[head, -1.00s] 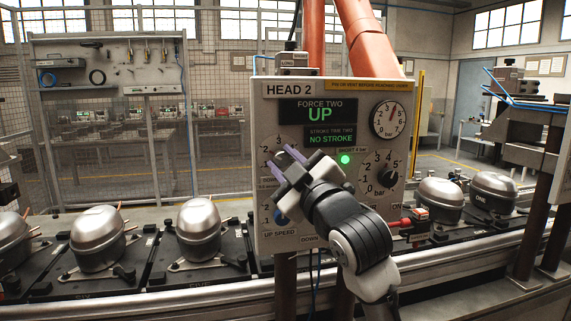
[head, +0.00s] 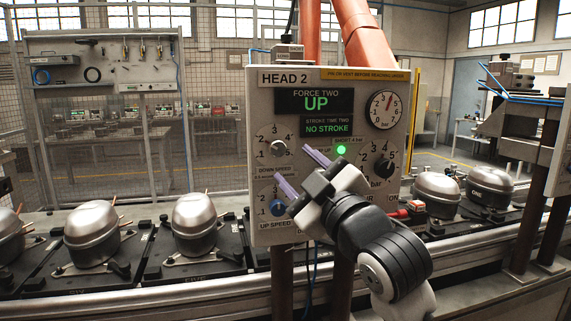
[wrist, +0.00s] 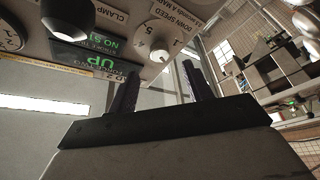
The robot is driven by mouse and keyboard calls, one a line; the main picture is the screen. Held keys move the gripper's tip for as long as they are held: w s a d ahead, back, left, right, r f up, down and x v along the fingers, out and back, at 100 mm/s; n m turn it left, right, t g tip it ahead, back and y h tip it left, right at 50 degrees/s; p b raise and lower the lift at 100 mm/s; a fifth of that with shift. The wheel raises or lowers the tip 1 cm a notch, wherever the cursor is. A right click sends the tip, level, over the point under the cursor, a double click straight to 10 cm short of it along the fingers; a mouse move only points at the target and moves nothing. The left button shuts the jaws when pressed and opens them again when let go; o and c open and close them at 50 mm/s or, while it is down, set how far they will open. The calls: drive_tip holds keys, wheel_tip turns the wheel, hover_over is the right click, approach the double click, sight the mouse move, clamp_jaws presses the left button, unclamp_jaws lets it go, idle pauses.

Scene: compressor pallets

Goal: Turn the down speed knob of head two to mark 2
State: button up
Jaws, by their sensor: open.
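The head two panel (head: 330,235) is an upright light-grey box.
A black pressure knob (head: 385,167) and a round gauge (head: 387,110) are on the panel's right. Compressors (head: 195,222) on pallets line the conveyor (head: 170,287) on both sides.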

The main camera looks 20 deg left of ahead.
drive_tip(key=b+v, duration=0.1)
drive_tip(key=v, duration=0.6)
drive_tip(key=shift+s+f, duration=0.1)
drive_tip(key=shift+s, duration=0.05)
